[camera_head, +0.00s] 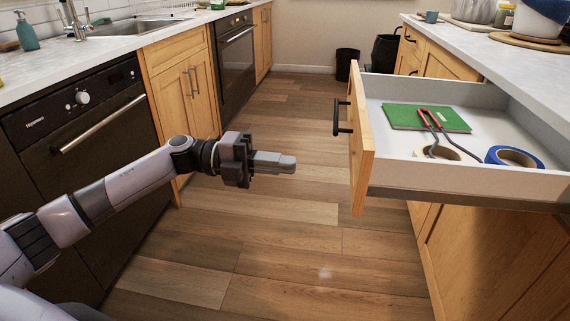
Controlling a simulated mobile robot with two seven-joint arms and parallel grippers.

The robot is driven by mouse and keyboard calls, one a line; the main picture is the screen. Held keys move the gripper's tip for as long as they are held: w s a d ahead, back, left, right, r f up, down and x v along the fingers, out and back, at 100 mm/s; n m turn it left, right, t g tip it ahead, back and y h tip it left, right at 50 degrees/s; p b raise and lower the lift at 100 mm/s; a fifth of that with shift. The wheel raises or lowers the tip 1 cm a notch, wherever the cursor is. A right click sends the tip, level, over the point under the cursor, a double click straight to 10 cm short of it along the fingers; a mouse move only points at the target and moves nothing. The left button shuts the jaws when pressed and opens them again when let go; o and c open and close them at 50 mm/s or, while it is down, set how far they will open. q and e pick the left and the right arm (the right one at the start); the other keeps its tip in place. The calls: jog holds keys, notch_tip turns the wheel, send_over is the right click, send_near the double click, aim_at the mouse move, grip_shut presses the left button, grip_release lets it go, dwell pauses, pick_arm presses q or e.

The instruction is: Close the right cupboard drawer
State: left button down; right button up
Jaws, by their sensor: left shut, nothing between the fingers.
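The right cupboard drawer (362,152) is pulled well out of the right-hand counter, over the floor. Its wooden front faces left and carries a dark handle (337,117). Inside the drawer lie a green book or board (400,117), a red-handled tool (433,124), a blue tape roll (515,157) and a tan ring-shaped roll (441,153). My left gripper (288,163) is shut and empty. It points right, toward the drawer front, and is apart from it by a short gap. My right gripper does not show.
A counter with a dishwasher (85,140), sink (110,36) and oven (235,55) runs along the left. The right counter (500,55) holds pots and jars. Dark bins (347,64) stand at the back. The wooden floor between the counters is clear.

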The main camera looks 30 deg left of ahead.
aim_at(356, 171)
pick_arm(q)
jog(key=x, duration=1)
jog(key=shift+d+f+b, duration=0.1)
jog(key=shift+d+b, duration=0.1)
jog(key=shift+b, duration=0.1)
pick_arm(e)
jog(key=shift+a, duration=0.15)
pick_arm(q)
jog(key=shift+d, duration=0.1)
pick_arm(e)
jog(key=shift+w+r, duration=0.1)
